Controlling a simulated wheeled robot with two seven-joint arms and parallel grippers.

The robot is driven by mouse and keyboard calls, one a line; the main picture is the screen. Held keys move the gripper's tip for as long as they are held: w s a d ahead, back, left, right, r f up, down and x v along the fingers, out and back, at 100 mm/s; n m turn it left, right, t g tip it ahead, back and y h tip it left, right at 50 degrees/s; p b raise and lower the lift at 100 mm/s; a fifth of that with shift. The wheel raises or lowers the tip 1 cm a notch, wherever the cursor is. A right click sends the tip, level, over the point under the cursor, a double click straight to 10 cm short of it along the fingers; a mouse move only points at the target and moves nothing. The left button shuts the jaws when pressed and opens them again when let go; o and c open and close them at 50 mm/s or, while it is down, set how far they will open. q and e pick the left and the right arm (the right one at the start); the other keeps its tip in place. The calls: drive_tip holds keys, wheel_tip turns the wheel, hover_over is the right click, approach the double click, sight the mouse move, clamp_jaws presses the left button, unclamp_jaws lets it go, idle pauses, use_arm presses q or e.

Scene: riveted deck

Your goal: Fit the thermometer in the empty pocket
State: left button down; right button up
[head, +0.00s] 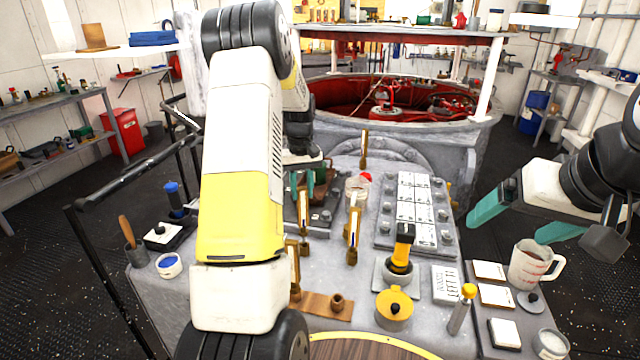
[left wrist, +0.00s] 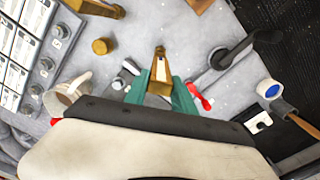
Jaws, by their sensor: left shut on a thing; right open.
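In the left wrist view, my left gripper (left wrist: 160,90) is shut on the thermometer (left wrist: 160,72), a brass case with a pale face, held between teal fingers. In the head view my left gripper (head: 314,182) is partly hidden by my own arm, over the middle of the grey console. A short brass cylinder (left wrist: 103,46), which looks like the empty pocket, stands apart from the thermometer beside the labelled panel; I cannot see into it. Other brass thermometers stand upright on the console, one in front (head: 353,232) and one behind (head: 364,147). My right gripper (head: 508,222) is open and empty at the right.
A panel with white cards and knobs (head: 414,247) lies right of the middle. A red lever (left wrist: 200,100) is close to my left fingers.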

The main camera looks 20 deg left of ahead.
use_arm(q)
drive_tip(key=shift+f, duration=2.15)
idle(1.3)
drive_tip(key=c, duration=1)
unclamp_jaws()
drive_tip(key=shift+o, duration=0.2)
wheel_tip(320, 180, up, 7)
drive_tip(key=shift+f, duration=0.1)
drive_tip(key=shift+r, duration=0.55)
